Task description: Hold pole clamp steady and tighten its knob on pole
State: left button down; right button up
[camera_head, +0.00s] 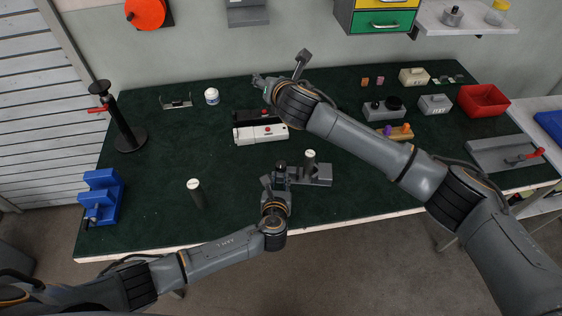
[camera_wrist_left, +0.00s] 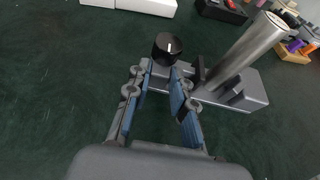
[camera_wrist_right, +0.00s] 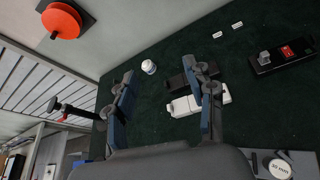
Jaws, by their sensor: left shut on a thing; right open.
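The pole (camera_head: 310,161) stands upright on a grey base block (camera_head: 322,176) near the front of the table; the pole also shows in the left wrist view (camera_wrist_left: 246,50). The dark clamp (camera_wrist_left: 197,74) is beside the pole, with its round black knob (camera_wrist_left: 166,46) carrying a white mark on top. My left gripper (camera_wrist_left: 162,80) is shut on the clamp, its fingers just below and in front of the knob. The exact grip contact is partly hidden. My right gripper (camera_wrist_right: 166,88) is open and empty, up over the back of the table, away from the clamp.
A dark post (camera_head: 196,194) stands left of the clamp. White (camera_head: 261,134) and black (camera_head: 252,117) housings lie behind it. A blue vise-like block (camera_head: 101,196) and black stand (camera_head: 129,135) are at left, a red bin (camera_head: 484,100) at right. The front-left mat is mostly clear.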

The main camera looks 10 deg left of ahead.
jog(key=s+d+f+g+h, duration=0.2)
jog(key=s+f+g+h, duration=0.15)
jog(key=f, duration=0.35)
jog(key=n+g+h, duration=0.1)
jog(key=n+g, duration=0.1)
jog(key=g, duration=0.3)
send_near(281, 163)
jog(key=shift+t, duration=0.25)
jog(key=x, duration=0.8)
jog(key=shift+s+a+f, duration=0.1)
jog(key=shift+s+f, duration=0.05)
jog(key=shift+f, duration=0.25)
grip_shut()
jog(key=shift+m+h, duration=0.25)
jog(key=shift+m, duration=0.25)
jog(key=shift+a+m+h, duration=0.1)
jog(key=shift+m+h, duration=0.9)
jog(key=shift+m, duration=1.5)
